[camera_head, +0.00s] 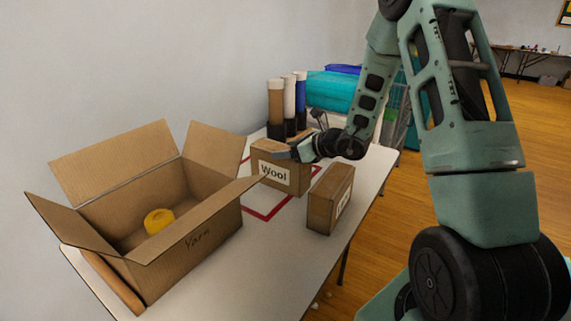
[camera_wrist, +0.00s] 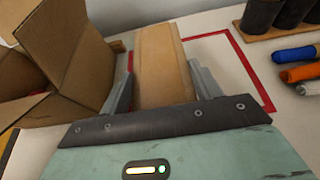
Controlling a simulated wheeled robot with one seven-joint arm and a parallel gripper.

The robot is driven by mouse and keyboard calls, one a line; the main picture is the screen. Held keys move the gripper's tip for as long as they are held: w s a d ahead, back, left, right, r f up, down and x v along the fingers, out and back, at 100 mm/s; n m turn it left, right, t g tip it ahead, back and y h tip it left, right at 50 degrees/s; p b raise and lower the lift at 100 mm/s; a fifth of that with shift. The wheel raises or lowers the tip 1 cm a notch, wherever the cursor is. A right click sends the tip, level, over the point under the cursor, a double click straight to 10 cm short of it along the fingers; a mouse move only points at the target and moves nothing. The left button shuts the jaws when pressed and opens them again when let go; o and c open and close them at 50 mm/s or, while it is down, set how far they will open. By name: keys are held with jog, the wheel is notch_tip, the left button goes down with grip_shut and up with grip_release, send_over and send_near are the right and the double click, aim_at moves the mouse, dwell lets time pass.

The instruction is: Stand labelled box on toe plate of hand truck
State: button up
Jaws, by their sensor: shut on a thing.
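A brown cardboard box labelled "Wool" (camera_head: 273,176) is at the red-taped outline on the table. My gripper (camera_head: 294,150) is shut on this box from above. In the wrist view the top of the box (camera_wrist: 162,65) lies between the two fingers (camera_wrist: 160,84). I cannot tell whether its base touches the table. A second brown box (camera_head: 330,199) with a partly visible white label stands upright to the right, near the table's edge, apart from my gripper. I cannot make out a hand truck or its toe plate in either view.
An open carton marked "Yarn" (camera_head: 190,232) with a yellow ring-shaped thing (camera_head: 158,221) in it fills the table's left end. Dark holders with upright tubes (camera_head: 289,95) stand behind the Wool box. Blue and orange handles (camera_wrist: 298,72) lie nearby. The wooden floor (camera_head: 390,215) shows right of the table.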

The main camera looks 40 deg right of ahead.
aim_at(280, 167)
jog(key=shift+f, duration=1.95)
jog(key=shift+f, duration=0.15)
jog(key=o, duration=1.6)
